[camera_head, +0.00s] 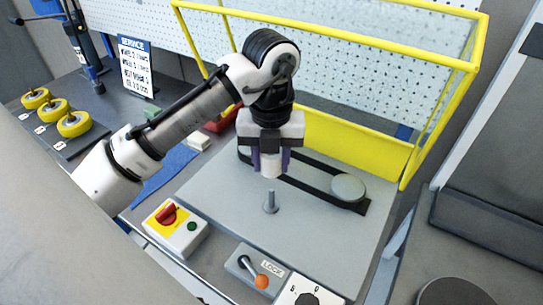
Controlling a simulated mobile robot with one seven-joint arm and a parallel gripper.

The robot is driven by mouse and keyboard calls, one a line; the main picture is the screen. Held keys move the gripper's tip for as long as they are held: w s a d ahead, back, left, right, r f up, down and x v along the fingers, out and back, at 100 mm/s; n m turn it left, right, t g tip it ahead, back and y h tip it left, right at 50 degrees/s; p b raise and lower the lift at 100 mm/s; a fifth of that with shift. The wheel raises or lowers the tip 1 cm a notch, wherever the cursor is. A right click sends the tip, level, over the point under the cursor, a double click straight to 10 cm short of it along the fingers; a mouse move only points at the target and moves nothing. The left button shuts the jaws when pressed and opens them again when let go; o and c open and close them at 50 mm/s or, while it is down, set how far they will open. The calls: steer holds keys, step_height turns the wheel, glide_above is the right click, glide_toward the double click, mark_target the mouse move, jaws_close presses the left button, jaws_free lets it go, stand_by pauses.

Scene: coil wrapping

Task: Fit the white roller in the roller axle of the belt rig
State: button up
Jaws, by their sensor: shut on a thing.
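My gripper (271,159) is shut on the white roller (271,169), which shows between its purple fingers. The roller is upright and hangs above the grey plate of the belt rig (215,190). The roller axle (270,203), a short grey metal pin on a wider foot, stands on the plate just below and in front of the roller in the picture. The roller and the pin look apart. A black belt (318,180) runs behind the gripper to a grey pulley (348,187) at the right. My gripper hides part of the belt and its left end.
A yellow guard frame (340,37) surrounds the rig's back and right side. At the front are a red-knob switch box (175,228), a lock lever with an orange knob (261,281) and a dial box (308,297). Yellow wheels (74,124) sit far left.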

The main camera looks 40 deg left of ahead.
steer(key=b, duration=0.4)
glide_above(271, 208)
steer(key=shift+f, duration=2.9)
steer(key=shift+p, duration=0.7)
steer(key=shift+f+b, duration=2.35)
steer(key=shift+f, duration=1.15)
steer(key=o, duration=1.1)
steer(key=shift+r, duration=0.1)
step_height(271, 208, up, 14)
